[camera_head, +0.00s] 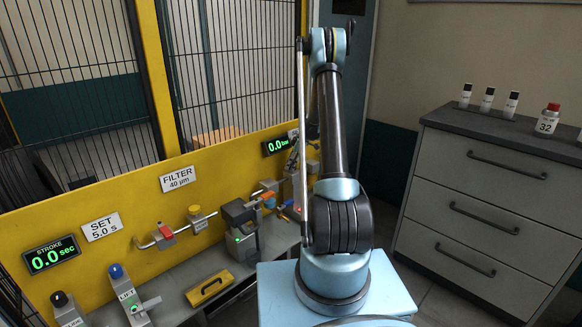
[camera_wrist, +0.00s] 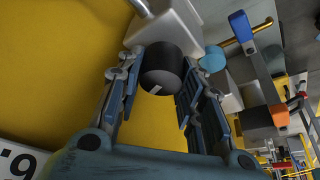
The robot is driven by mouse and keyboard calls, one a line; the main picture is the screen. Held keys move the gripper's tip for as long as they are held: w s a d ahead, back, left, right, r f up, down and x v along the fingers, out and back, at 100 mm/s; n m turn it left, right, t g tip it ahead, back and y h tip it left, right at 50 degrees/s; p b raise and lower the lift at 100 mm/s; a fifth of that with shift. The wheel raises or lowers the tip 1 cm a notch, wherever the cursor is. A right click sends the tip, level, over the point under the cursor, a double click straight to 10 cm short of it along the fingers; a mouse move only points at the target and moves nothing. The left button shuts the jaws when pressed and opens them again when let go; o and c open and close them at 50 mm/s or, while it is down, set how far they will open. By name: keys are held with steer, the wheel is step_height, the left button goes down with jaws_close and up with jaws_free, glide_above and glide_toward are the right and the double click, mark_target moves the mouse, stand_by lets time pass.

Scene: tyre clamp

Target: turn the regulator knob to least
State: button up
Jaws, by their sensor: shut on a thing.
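The regulator knob (camera_wrist: 162,68) is a dark, round cylinder with a short white mark on its face, seen in the wrist view. It sits on a pale grey regulator body (camera_wrist: 178,27). My gripper (camera_wrist: 160,80) is shut on the knob, one finger on each side of it. In the head view my own arm hides the knob and most of the gripper. A dark pressure display (camera_head: 276,145) on the yellow panel, just left of my arm, reads 0.0 in green.
The yellow panel (camera_head: 120,215) carries a FILTER label, a red-handled valve (camera_head: 166,231) and a yellow-capped fitting (camera_head: 195,210). A clamp device (camera_head: 240,230) stands on the bench below. A grey drawer cabinet (camera_head: 480,205) stands at the right.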

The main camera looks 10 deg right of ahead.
steer(key=shift+s+a, duration=0.1)
stand_by(0.3)
steer(key=o, duration=1.1)
steer(key=shift+c, duration=0.2)
steer(key=shift+d+r, duration=0.2)
steer(key=shift+r, duration=0.15)
steer(key=v, duration=1.1)
steer(key=shift+r, duration=0.1)
